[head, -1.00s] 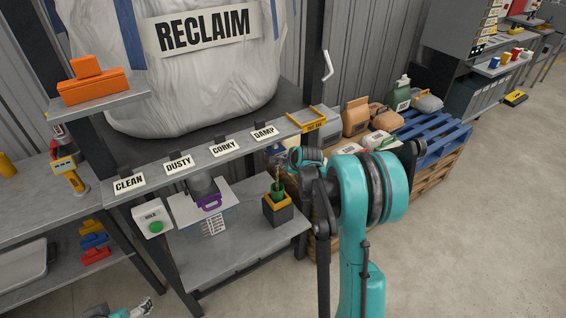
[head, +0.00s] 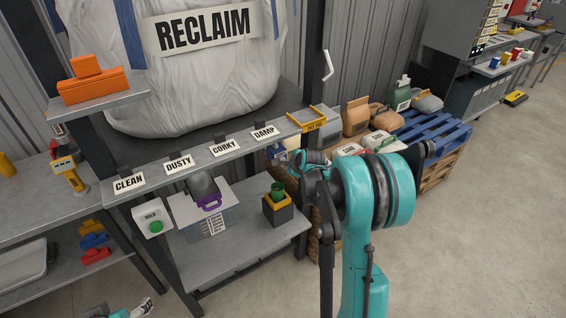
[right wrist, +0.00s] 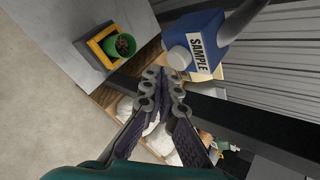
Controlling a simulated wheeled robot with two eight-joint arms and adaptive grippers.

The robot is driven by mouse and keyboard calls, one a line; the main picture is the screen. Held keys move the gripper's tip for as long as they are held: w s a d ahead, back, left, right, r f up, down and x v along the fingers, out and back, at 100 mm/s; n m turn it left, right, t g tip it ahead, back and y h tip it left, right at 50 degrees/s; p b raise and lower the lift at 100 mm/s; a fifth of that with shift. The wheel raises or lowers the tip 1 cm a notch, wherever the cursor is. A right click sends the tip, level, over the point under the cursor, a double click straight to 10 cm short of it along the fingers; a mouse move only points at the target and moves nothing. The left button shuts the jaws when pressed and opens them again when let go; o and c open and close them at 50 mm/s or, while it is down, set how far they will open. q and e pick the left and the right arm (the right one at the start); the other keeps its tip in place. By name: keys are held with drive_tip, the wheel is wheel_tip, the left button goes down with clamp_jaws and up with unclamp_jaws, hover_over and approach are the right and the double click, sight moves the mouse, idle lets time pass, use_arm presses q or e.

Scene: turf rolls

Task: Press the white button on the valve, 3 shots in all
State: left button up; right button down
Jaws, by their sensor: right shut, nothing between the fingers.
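The blue valve (right wrist: 207,38) with a SAMPLE label shows in the right wrist view, with its round white button (right wrist: 179,58) facing my fingers. My right gripper (right wrist: 164,76) is shut and empty. Its tips are just below the button in the picture, apart from it. In the head view my right gripper (head: 317,158) is right of the valve area, partly hidden by my arm. A green cup (head: 278,189) stands in a dark box with a yellow rim; the right wrist view shows dark brown material inside the cup (right wrist: 124,46). My left gripper (head: 145,304) barely shows; its jaws are unclear.
A white box with a green button (head: 155,227) and a clear bin (head: 226,215) with a purple scoop are left of the cup. A labelled shelf edge (head: 205,155) runs above. Bags and a blue pallet (head: 436,135) lie behind my right arm.

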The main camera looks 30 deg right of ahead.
drive_tip(key=shift+s, duration=0.2)
drive_tip(key=s, duration=0.5)
drive_tip(key=shift+d, duration=0.15)
idle(0.3)
drive_tip(key=shift+w, duration=0.1)
drive_tip(key=s+a+r+n+g, duration=0.1)
drive_tip(key=s+a+r+n, duration=0.8)
drive_tip(key=s+a+n, duration=0.5)
drive_tip(key=s+a+n+g+y, duration=0.1)
drive_tip(key=s+a+n, duration=0.6)
drive_tip(key=s+n, duration=0.4)
drive_tip(key=shift+s+a+f, duration=0.25)
drive_tip(key=shift+s+f, duration=0.2)
drive_tip(key=shift+s, duration=0.45)
